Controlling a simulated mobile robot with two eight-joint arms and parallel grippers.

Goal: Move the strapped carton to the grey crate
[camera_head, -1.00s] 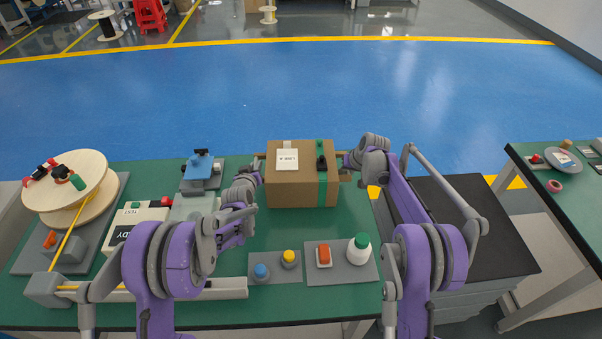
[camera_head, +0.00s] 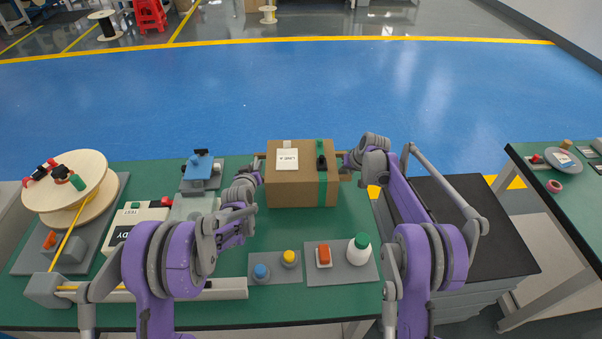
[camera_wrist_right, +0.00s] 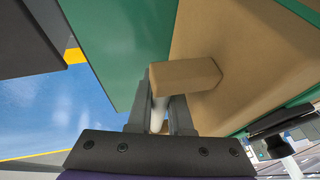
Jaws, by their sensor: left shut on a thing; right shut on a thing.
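The strapped carton (camera_head: 287,190) is a brown box with a green strap, a white label and a small black piece on top. It is upright at the far edge of the green table, between my two arms. I cannot tell whether it rests on the table or is just above it. My left gripper (camera_head: 259,167) is shut on a handle on its left side. My right gripper (camera_head: 346,167) is shut on the right handle, a brown block that shows in the right wrist view (camera_wrist_right: 187,76). I cannot make out a grey crate for sure.
A black-topped stack with grey sides (camera_head: 480,230) stands right of the table. Mats with buttons and a green-capped bottle (camera_head: 358,250) lie in front of the carton. A wooden spool (camera_head: 70,180) and a white box (camera_head: 135,222) are at left. A second green table is at far right.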

